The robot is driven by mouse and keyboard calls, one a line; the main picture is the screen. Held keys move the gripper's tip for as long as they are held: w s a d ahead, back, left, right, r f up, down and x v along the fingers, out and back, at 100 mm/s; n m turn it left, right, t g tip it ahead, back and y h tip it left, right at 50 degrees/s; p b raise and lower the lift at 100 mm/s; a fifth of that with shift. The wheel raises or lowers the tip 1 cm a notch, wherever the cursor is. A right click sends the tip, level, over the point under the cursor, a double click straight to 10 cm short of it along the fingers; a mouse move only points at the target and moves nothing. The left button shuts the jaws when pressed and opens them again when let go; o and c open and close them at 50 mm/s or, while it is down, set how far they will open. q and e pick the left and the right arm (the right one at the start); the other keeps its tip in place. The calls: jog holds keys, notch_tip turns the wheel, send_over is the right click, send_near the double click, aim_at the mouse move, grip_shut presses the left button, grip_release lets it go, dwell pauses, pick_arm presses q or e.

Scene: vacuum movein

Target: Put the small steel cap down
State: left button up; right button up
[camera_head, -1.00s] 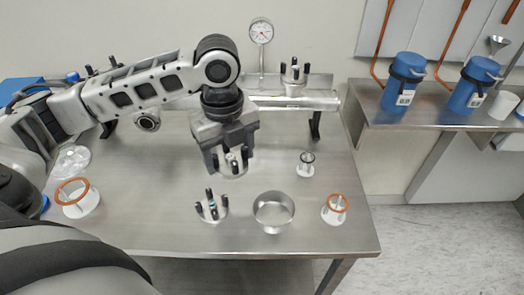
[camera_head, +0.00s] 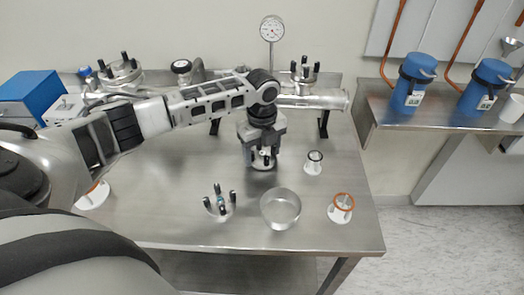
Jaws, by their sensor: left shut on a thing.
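My left gripper (camera_head: 263,152) points down over the steel table, left of a small white stand with a dark ring. It is shut on the small steel cap (camera_head: 264,165), a low round piece with dark upright pegs. The fingers hide part of the cap. I cannot tell whether its underside touches the steel table (camera_head: 165,215). My right gripper is not in view.
The white stand (camera_head: 314,163), a round steel bowl (camera_head: 280,208), a pegged disc (camera_head: 220,205) and an orange-ringed white piece (camera_head: 341,208) stand close by. A horizontal steel tube (camera_head: 315,101) runs behind. Bare tabletop lies left of the pegged disc.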

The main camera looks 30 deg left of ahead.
aim_at(262, 152)
pick_arm(q)
jog(key=shift+f, duration=0.2)
jog(key=o, duration=1.4)
jog(key=shift+o, duration=0.2)
notch_tip(262, 152, up, 12)
jog(key=shift+b, duration=0.3)
jog(key=shift+s+f, duration=0.1)
